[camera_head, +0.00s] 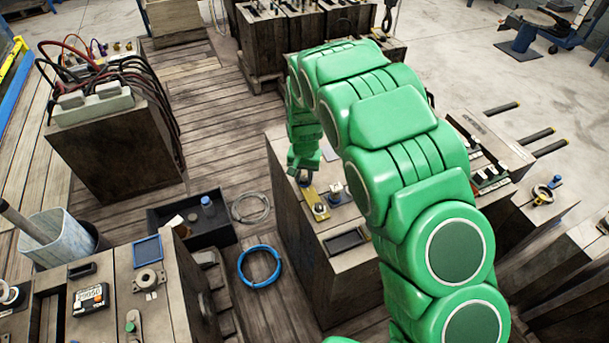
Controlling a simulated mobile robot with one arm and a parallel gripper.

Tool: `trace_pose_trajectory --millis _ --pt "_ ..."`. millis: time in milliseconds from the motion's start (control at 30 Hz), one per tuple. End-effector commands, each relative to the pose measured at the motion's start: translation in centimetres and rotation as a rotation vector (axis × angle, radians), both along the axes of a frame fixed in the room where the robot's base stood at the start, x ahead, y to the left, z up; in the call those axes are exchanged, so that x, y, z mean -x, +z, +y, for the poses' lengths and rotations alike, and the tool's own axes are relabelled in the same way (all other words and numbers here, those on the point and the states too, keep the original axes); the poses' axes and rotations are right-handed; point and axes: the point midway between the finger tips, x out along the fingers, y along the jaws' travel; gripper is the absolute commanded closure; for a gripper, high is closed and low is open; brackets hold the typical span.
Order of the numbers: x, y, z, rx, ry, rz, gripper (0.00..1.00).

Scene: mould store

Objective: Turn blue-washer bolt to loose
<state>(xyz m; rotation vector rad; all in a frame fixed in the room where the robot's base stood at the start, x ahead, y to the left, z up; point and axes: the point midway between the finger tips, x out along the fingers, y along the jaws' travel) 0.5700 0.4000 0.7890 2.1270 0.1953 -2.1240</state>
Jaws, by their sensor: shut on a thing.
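My gripper (303,177) is at the end of my green arm, low over the left part of the top of a wooden block (285,165). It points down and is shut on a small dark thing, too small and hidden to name. A small part with blue on it (336,187) sits on the same top, to the right of the gripper; it may be the blue-washer bolt, but I cannot tell. A yellow plate with a round metal piece (319,209) lies just in front of the gripper. My arm hides much of the top on the right.
A dark tray (346,241) lies at the block's front edge. On the floor to the left are a black bin (207,238), a blue hose ring (260,283) and a grey cable coil (250,208). Another wooden bench (185,300) stands front left.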

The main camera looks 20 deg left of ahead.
Motion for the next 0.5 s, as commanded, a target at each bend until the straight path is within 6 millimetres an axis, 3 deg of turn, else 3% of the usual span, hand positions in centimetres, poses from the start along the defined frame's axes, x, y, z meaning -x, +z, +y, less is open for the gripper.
trace_pose_trajectory --millis 500 --pt "0.08 -0.16 -0.01 0.0 0.489 0.003 1.0"
